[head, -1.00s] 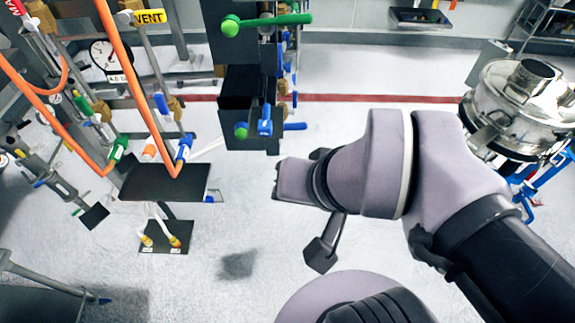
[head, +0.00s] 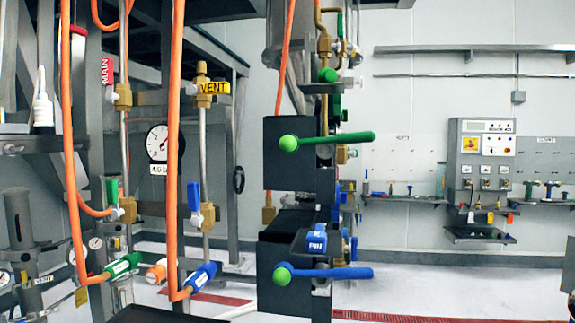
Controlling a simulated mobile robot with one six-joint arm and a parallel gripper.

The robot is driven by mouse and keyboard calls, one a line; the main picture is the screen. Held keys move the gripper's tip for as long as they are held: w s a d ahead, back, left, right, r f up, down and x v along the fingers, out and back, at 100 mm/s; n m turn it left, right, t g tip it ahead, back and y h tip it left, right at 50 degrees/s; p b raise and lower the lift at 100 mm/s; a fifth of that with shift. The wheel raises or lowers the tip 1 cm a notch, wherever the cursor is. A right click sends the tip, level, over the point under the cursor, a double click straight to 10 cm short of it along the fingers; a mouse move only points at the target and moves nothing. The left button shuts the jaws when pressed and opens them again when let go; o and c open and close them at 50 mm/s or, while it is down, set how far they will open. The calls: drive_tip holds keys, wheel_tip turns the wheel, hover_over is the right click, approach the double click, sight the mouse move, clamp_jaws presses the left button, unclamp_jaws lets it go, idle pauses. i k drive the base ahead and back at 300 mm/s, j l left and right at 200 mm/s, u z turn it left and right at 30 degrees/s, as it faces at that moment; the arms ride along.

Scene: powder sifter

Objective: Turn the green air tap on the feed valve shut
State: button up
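Several green handles show in the head view, and I cannot tell for sure which is the feed valve's air tap. A long green lever with a round knob (head: 330,140) lies nearly level across the upper dark box (head: 290,172) near the middle. A green tap (head: 122,266) sits at the end of an orange hose at lower left. A small green handle (head: 112,191) stands upright on a brass fitting at left. Another green knob (head: 328,75) is above the upper box. My gripper is out of view.
Below the green lever are a blue tap (head: 316,240) and a long blue lever (head: 325,273) on a lower dark box (head: 290,298). Orange hoses (head: 173,120) hang at left, near a gauge (head: 160,141). A control panel (head: 485,145) is on the back wall at right.

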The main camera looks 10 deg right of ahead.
sight(340, 18)
drive_tip(key=i+l+u, duration=0.15)
drive_tip(key=l, duration=0.25)
drive_tip(key=i+l+u, duration=0.1)
drive_tip(key=l, duration=0.3)
drive_tip(key=i+l+u, duration=0.15)
drive_tip(key=l, duration=0.3)
